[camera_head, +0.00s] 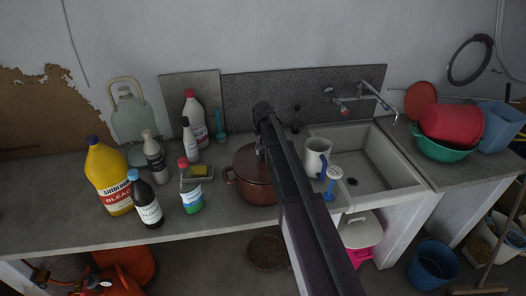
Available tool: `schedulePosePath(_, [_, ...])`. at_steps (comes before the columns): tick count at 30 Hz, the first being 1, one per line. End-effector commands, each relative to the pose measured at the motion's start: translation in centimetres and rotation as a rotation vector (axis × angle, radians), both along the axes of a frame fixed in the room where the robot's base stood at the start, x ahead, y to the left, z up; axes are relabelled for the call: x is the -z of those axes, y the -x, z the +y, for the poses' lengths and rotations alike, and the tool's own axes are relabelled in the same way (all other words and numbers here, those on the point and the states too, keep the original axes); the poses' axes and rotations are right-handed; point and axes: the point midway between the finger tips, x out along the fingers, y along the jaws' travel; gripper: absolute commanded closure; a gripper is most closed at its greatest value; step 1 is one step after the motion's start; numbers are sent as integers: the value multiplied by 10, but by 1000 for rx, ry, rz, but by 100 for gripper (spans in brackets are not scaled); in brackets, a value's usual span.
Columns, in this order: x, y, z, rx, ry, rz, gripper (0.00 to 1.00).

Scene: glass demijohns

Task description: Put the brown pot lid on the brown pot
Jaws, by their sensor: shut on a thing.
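The brown pot (254,192) stands on the counter left of the sink, with a side handle showing at its left. The brown lid (245,164) is over the pot's top; I cannot tell whether it rests on the rim or hangs just above it. My gripper (261,150) is at the lid's middle, shut on the lid. Its fingertips are mostly hidden by my dark arm, which also covers the right part of the lid and pot.
A white mug (316,157) and a blue brush (331,181) are at the sink's (378,172) left edge. A red bowl (452,122) sits at right.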

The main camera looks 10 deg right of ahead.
Motion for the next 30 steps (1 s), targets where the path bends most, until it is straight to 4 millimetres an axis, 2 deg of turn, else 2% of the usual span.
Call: schedulePosePath(30, [6, 0, 0, 0, 0, 0, 100])
